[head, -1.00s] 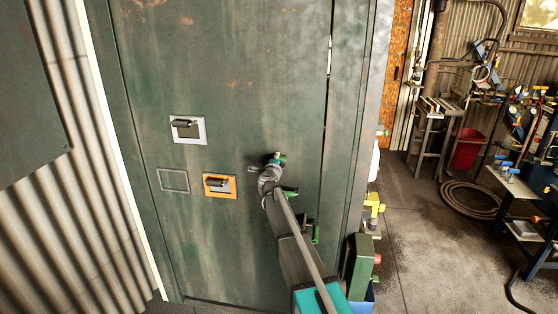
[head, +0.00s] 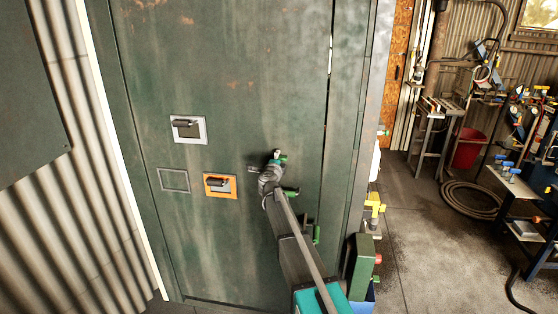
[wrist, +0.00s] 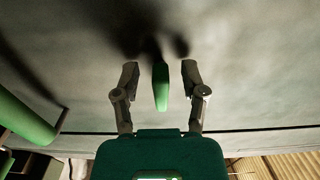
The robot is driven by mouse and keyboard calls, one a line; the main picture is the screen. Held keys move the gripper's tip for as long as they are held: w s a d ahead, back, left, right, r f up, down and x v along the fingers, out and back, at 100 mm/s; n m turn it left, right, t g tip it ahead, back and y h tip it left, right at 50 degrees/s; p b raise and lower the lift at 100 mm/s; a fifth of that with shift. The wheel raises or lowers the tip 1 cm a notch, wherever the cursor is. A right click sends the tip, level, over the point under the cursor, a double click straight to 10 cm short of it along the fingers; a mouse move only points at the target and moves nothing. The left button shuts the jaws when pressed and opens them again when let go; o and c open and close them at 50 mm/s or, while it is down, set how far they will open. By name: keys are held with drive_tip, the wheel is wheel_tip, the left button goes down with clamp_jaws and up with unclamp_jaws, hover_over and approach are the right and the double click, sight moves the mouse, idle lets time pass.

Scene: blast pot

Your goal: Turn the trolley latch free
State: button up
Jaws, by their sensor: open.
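My gripper (wrist: 159,72) is open in the wrist view, one finger on each side of a narrow green lever (wrist: 161,88). Gaps show between the lever and both fingers. The lever's far end goes into dark shadow on the panel. In the head view my gripper (head: 268,168) is at the tall green door panel (head: 225,90), right of the orange-framed latch (head: 219,186). A green handle piece (head: 281,158) shows just beyond it, and another green handle (head: 291,192) below. No label shows which one is the trolley latch.
A thick green bar (wrist: 25,122) is close on the left in the wrist view. A grey-framed latch (head: 188,129) and an empty frame (head: 173,180) are left on the panel. A green box (head: 361,263) stands low right. Open floor (head: 420,240) lies further right.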

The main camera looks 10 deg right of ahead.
drive_tip(key=v, duration=1.2)
drive_tip(key=shift+r, duration=0.1)
drive_tip(key=s+a+f+n+g+y, duration=0.35)
drive_tip(key=s+f+n+y, duration=0.2)
drive_tip(key=n, duration=0.35)
drive_tip(key=s+a+f+n+g+y, duration=0.35)
drive_tip(key=s+n+y, duration=0.3)
drive_tip(key=n, duration=0.25)
drive_tip(key=s+d+f+n+g+h, duration=0.1)
drive_tip(key=s+d+f+g+h, duration=0.2)
drive_tip(key=s, duration=0.8)
drive_tip(key=s+d+f+n+g+h, duration=0.2)
drive_tip(key=s+d+f+g, duration=0.4)
drive_tip(key=s+d, duration=0.3)
drive_tip(key=shift+s+d+f+g+h, duration=0.25)
drive_tip(key=shift+s+g+h, duration=0.4)
drive_tip(key=shift+s, duration=0.35)
